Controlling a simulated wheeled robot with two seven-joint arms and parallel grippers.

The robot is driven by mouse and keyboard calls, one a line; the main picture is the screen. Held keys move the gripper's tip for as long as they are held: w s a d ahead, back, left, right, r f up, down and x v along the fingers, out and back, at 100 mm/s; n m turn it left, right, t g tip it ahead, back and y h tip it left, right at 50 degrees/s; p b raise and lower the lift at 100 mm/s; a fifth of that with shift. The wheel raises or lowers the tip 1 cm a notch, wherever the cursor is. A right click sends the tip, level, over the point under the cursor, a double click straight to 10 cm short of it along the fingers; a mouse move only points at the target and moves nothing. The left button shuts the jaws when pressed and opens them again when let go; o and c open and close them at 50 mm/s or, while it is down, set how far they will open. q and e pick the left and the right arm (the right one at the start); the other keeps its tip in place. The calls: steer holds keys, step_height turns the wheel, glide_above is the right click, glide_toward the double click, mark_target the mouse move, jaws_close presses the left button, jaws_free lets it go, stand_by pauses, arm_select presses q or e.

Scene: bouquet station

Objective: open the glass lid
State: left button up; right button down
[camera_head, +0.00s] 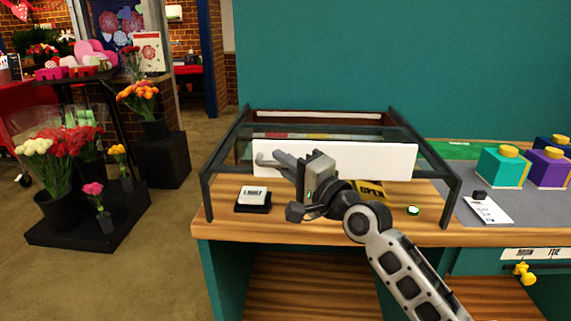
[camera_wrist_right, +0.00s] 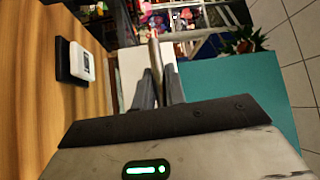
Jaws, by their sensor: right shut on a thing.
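The glass lid (camera_head: 345,131) is a see-through pane in the dark-framed case on the wooden counter. A white panel (camera_head: 385,161) stands along the front of the case, below the glass. My right gripper (camera_head: 280,161) is in front of this panel's left part. It is shut on a slim grey handle (camera_head: 262,157), whose bent end shows just left of the fingers. In the right wrist view the handle (camera_wrist_right: 154,52) stands between the two fingers (camera_wrist_right: 158,88), with the white panel behind. I cannot tell whether the lid is raised. My left gripper is not in view.
A small white card block on a black base (camera_head: 253,196) sits at the counter's front left. Teal (camera_head: 500,168) and purple (camera_head: 548,168) boxes stand at right. Flower buckets (camera_head: 62,207) stand at left.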

steer(key=c, duration=1.5)
jaws_free()
steer(key=shift+o, duration=0.2)
steer(key=b+v, duration=0.2)
steer(key=v, duration=1.4)
